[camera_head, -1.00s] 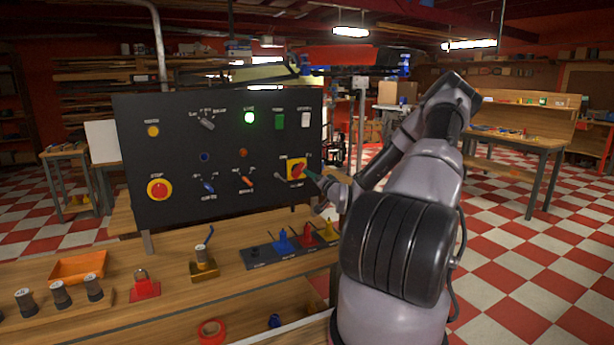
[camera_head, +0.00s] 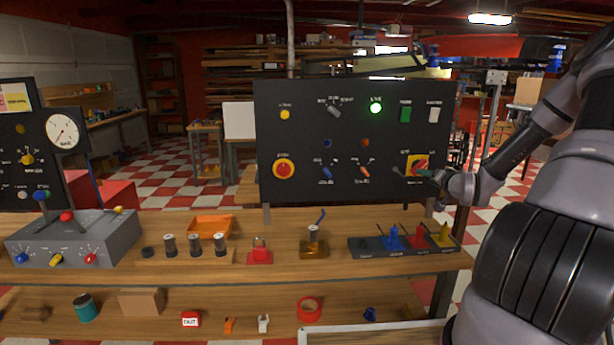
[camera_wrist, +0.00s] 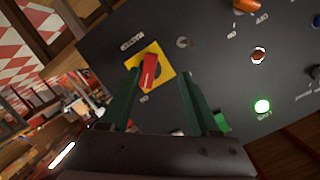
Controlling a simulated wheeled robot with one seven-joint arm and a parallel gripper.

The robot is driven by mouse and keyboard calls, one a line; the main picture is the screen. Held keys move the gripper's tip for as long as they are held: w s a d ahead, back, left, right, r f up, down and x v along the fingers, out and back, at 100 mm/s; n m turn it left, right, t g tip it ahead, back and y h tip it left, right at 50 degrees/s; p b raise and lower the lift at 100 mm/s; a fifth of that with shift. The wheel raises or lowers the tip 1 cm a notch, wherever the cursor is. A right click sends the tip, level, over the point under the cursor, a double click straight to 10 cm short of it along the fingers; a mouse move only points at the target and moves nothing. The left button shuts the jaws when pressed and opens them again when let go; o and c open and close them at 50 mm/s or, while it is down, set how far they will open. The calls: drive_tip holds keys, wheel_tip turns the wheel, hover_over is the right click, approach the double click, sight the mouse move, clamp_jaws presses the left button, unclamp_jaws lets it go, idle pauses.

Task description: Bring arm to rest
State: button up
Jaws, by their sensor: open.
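My gripper (camera_head: 428,174) is at the right end of the black control panel (camera_head: 300,110), close to a red rotary switch on a yellow plate (camera_head: 418,163). In the wrist view my gripper (camera_wrist: 160,82) is open, with its two green fingers apart. The red switch handle (camera_wrist: 149,70) shows between the fingertips, nearer the left one, and nothing is held. I cannot tell whether a finger touches the handle. My arm reaches in from the right side of the head view. A green lamp (camera_head: 376,108) is lit on the panel.
The wooden bench (camera_head: 280,265) carries a grey control box (camera_head: 75,238), an orange tray (camera_head: 211,226), a red padlock (camera_head: 260,252) and a rack of coloured pieces (camera_head: 400,243) below my gripper. A gauge panel (camera_head: 30,150) stands at far left. Checkered floor lies behind.

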drive_tip(key=s+a+r+n+g+h, duration=0.1)
drive_tip(key=s+a+r+g+h, duration=0.15)
drive_tip(key=s+a+r, duration=0.45)
drive_tip(key=s+a+r+n+g+h, duration=0.1)
drive_tip(key=s+a+r+n+g, duration=0.2)
drive_tip(key=s+r, duration=0.75)
drive_tip(key=s+a+r+m+g+y, duration=0.1)
drive_tip(key=s+a+r, duration=0.3)
drive_tip(key=s, duration=0.6)
drive_tip(key=s+a+r+g+y, duration=0.2)
drive_tip(key=s+a+r, duration=0.3)
drive_tip(key=s, duration=0.5)
drive_tip(key=shift+s+a+r+m+y, duration=0.2)
drive_tip(key=shift+m+y, duration=0.2)
drive_tip(key=shift+y, duration=0.15)
